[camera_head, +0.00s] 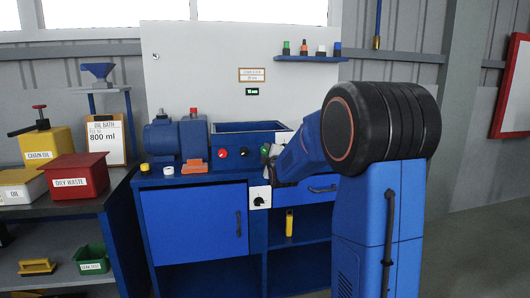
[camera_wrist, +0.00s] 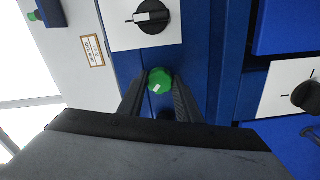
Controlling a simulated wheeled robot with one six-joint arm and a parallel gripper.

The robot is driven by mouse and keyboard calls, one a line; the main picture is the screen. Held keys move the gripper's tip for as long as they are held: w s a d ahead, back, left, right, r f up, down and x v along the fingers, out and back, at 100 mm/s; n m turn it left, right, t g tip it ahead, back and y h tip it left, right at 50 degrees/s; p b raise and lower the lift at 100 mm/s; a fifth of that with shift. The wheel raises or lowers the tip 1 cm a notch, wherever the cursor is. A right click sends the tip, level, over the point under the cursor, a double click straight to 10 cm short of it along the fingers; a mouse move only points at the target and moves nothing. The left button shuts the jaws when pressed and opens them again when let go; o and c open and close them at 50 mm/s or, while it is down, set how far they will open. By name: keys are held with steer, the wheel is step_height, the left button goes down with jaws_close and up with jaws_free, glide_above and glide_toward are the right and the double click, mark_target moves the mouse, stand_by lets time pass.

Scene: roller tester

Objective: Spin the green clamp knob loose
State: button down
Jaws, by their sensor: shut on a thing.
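The green clamp knob (camera_wrist: 159,79) sits on the blue front of the bench, between the two dark fingers of my gripper (camera_wrist: 160,86) in the wrist view. The fingers are shut on it from both sides. A pale mark shows on the knob's face. In the head view my gripper (camera_head: 273,165) is at the bench's front, right of the red button; a bit of green (camera_head: 264,149) shows beside it, and the rest of the knob is hidden or too small to make out.
A black rotary switch on a white plate (camera_wrist: 151,16) is close to the knob. Another black switch (camera_wrist: 308,96) is to the right. In the head view, a red button (camera_head: 222,152) and a blue motor housing (camera_head: 175,138) stand left of my gripper, with a blue tub (camera_head: 245,129) behind.

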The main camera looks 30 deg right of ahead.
steer(key=shift+n, duration=0.5)
steer(key=n, duration=0.2)
steer(key=shift+n, duration=0.4)
steer(key=n, duration=0.3)
steer(key=shift+n, duration=1.1)
steer(key=shift+n, duration=1.1)
steer(key=n, duration=0.3)
steer(key=shift+n, duration=0.4)
steer(key=c, duration=1)
jaws_free()
